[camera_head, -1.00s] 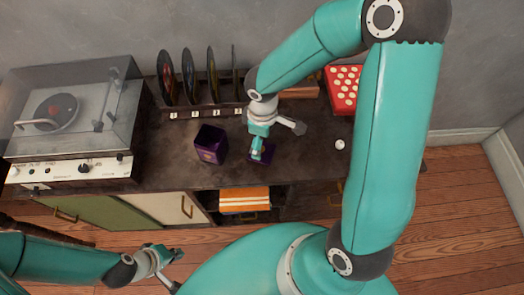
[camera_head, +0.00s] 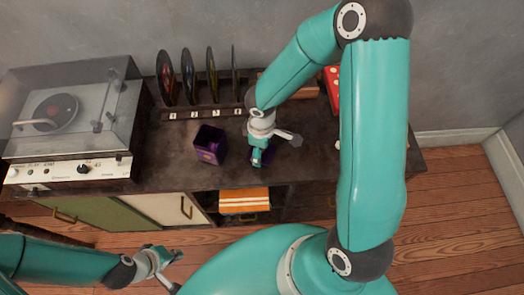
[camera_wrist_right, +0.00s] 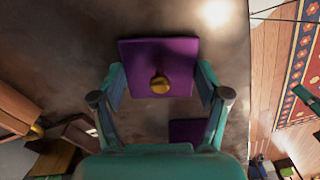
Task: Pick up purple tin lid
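The purple tin lid (camera_wrist_right: 150,50) is a flat square with a gold knob (camera_wrist_right: 160,84), lying on the dark cabinet top. In the right wrist view my right gripper (camera_wrist_right: 160,80) is open, with one finger on each side of the lid and the knob between them. Whether the fingers touch the lid is unclear. In the head view the right gripper (camera_head: 258,157) hides most of the lid. The open purple tin (camera_head: 210,144) stands upright just to its left. My left gripper (camera_head: 174,255) is low at left, away from the cabinet; its finger opening is unclear.
A record player (camera_head: 70,120) stands at the left of the cabinet top. A rack (camera_head: 200,112) with upright records is behind the tin. A red box with pale dots (camera_head: 332,88) is at the back right, partly behind my arm. An orange striped stack (camera_head: 244,200) sits in the shelf below.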

